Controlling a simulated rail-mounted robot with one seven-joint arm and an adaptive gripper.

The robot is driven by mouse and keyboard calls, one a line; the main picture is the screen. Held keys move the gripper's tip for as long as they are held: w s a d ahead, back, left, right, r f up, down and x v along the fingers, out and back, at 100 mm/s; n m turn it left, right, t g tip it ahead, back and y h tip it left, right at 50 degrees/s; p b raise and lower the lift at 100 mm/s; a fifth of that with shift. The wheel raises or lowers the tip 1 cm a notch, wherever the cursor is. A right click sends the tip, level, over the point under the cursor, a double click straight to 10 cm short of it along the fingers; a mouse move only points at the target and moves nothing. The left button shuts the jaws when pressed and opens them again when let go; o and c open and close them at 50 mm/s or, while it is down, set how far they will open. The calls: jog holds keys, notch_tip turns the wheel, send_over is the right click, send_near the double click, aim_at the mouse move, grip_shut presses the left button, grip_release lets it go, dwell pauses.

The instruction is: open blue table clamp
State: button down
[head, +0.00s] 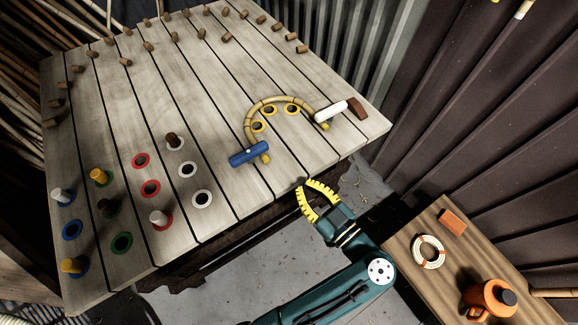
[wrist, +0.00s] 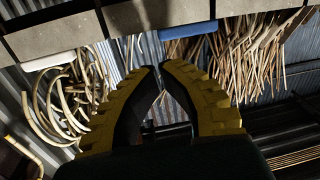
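The blue table clamp (head: 249,153) lies across the near end of the curved rattan cane (head: 253,112) on the wooden table. Its blue bar also shows at the top of the wrist view (wrist: 188,30). My gripper (head: 304,184) has yellow ribbed fingers and is off the table's front edge, to the right of and below the blue clamp in the picture, apart from it. In the wrist view its fingertips (wrist: 157,67) are close together with a narrow gap and nothing between them. A white clamp (head: 331,111) lies at the cane's other end.
The slatted table (head: 215,70) carries several wooden pegs and coloured ring holes with some pegs in them. A side bench (head: 425,222) at right holds an orange container (head: 488,298), a white ring (head: 429,251) and an orange block (head: 453,222). Floor shows between table and bench.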

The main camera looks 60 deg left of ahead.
aim_at(267, 159)
jog(key=s+p, duration=0.1)
jog(key=s+d+m+t+p, duration=0.1)
jog(key=p, duration=0.1)
jog(key=r+m+p, duration=0.1)
jog(key=shift+s+d+r+t+p, duration=0.1)
jog(key=shift+s+d+t+p, duration=0.2)
jog(key=shift+s+p, duration=0.1)
jog(key=a, duration=0.4)
jog(key=s+a+b, duration=0.1)
jog(key=a, duration=0.4)
jog(key=s+a, duration=0.1)
jog(key=a, duration=0.4)
